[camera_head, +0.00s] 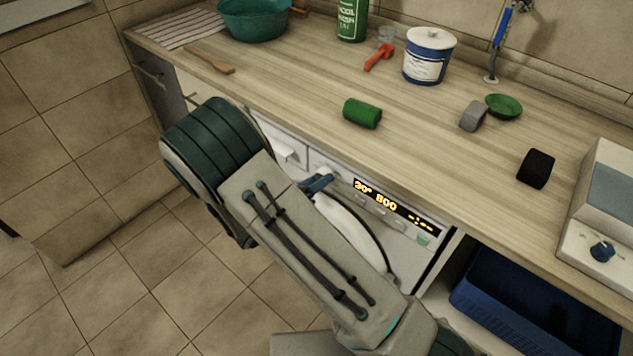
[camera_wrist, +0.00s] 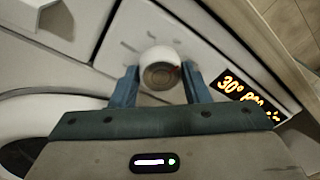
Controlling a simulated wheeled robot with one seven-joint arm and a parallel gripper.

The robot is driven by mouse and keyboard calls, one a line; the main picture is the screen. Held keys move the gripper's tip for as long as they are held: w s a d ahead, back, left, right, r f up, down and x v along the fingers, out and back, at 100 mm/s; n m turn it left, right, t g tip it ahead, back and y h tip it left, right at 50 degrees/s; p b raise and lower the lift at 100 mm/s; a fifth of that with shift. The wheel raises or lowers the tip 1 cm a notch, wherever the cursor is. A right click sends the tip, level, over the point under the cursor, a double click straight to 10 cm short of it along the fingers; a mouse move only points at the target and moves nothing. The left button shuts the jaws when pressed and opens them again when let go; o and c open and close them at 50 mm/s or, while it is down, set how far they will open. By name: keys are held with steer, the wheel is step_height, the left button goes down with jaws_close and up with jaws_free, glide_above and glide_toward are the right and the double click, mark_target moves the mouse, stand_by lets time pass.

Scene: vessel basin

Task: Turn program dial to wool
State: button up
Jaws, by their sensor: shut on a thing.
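The program dial (camera_wrist: 160,70) is a round white knob with a grey face on the washing machine's white front panel. In the wrist view my gripper (camera_wrist: 160,80) has its two blue fingers on either side of the dial, shut on it. In the head view my gripper (camera_head: 318,184) reaches the panel just left of the display, and my arm hides most of the dial. The display (camera_head: 395,205) shows orange "30°" and "800"; it also shows in the wrist view (camera_wrist: 248,98). The dial's program labels are too blurred to read.
The detergent drawer (camera_head: 283,150) is left of the dial. The wooden counter (camera_head: 300,95) overhangs the machine and holds a green cylinder (camera_head: 362,113), a black block (camera_head: 535,168) and a white tub (camera_head: 429,57). A blue bin (camera_head: 520,305) stands below, at right.

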steer(key=m+b, duration=0.4)
steer(key=m+y+b, duration=0.1)
steer(key=m+b, duration=0.3)
steer(key=m, duration=0.1)
steer(key=m+t+y+b, duration=0.1)
steer(key=m+b, duration=0.3)
steer(key=m, duration=0.1)
steer(key=shift+s+f, duration=0.1)
steer(key=shift+f, duration=0.2)
steer(key=m+b, duration=0.3)
steer(key=b, duration=0.2)
steer(key=shift+d+b, duration=0.1)
steer(key=shift+b, duration=0.2)
steer(key=m+t+b, duration=0.1)
steer(key=m+b, duration=0.3)
steer(key=b, duration=0.2)
steer(key=shift+r+y+b, duration=0.2)
steer(key=shift+y+b, duration=0.1)
steer(key=shift+b, duration=0.05)
steer(key=shift+r, duration=0.15)
steer(key=o, duration=1)
